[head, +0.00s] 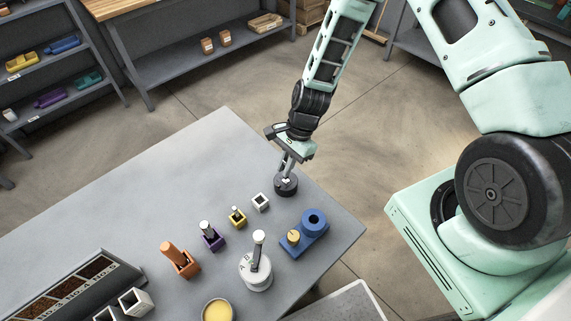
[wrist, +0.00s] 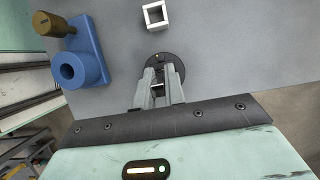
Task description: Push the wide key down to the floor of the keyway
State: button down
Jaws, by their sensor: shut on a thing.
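My gripper (head: 286,172) points down over a black round piece (head: 287,189) near the far right edge of the grey table. In the wrist view, the black round piece (wrist: 178,59) shows behind and around the fingertips of my gripper (wrist: 162,77). The fingers are shut on a small pale piece (wrist: 167,70), which I take for the wide key; it sits at the top of the black piece. The fingers hide most of it. I cannot see the keyway's floor or tell how deep the key sits.
A white square holder (head: 260,202) stands close by. A blue block (head: 311,231) with a ring and a brass-coloured knob (head: 293,237) is nearer the front edge. A white canister (head: 256,273) stands in front.

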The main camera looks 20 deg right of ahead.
jog(key=shift+f+b, duration=1.6)
jog(key=shift+f, duration=0.5)
jog(key=c, duration=1.4)
grip_release()
jog(key=b+v, duration=0.3)
jog(key=v, duration=1.4)
jog(key=shift+r, duration=0.2)
